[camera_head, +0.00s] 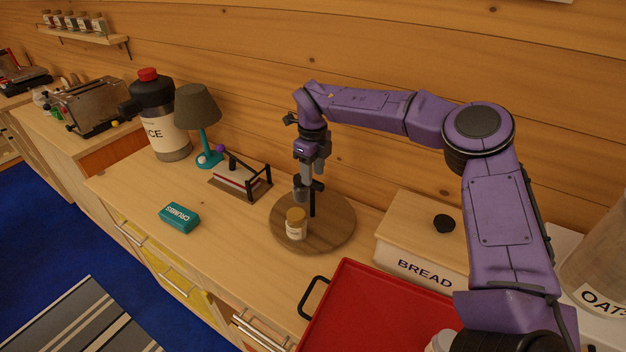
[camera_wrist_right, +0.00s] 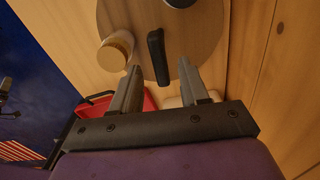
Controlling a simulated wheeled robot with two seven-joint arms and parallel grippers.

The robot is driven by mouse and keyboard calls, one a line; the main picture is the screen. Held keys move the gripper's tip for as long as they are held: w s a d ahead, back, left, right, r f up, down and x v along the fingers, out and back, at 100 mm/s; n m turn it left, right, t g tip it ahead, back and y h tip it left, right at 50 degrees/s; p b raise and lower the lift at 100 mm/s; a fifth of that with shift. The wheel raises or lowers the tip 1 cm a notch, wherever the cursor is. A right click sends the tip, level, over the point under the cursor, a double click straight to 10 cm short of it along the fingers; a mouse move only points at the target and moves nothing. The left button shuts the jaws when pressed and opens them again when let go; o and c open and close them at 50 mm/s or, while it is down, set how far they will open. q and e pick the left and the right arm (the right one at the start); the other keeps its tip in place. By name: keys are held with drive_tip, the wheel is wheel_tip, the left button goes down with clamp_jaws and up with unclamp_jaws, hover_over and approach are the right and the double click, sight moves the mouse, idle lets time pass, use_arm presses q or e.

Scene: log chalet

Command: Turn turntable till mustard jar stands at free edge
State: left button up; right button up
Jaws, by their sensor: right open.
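The wooden turntable (camera_head: 338,232) lies on the counter, with an upright black post (camera_head: 313,205) on it. A small jar with a tan lid and pale label (camera_head: 296,231), likely the mustard jar, stands on its front-left part; the label is too small to read. In the right wrist view the jar's lid (camera_wrist_right: 115,50) is left of the post (camera_wrist_right: 156,55). A dark grey round thing (camera_wrist_right: 181,3) shows at the top, partly cut off. My right gripper (camera_wrist_right: 159,72) is open above the turntable, the post showing between its fingers. My left gripper is not in view.
A red tray (camera_head: 375,305) and a bread box (camera_head: 425,225) stand right of the turntable. A small rack (camera_head: 240,180), a lamp (camera_head: 198,108) and a teal packet (camera_head: 180,217) are to its left. The counter in front of the rack is mostly clear.

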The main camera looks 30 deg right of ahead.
wheel_tip(320, 180, up, 8)
drive_tip(key=b, duration=0.1)
drive_tip(key=shift+f, duration=0.1)
idle(0.4)
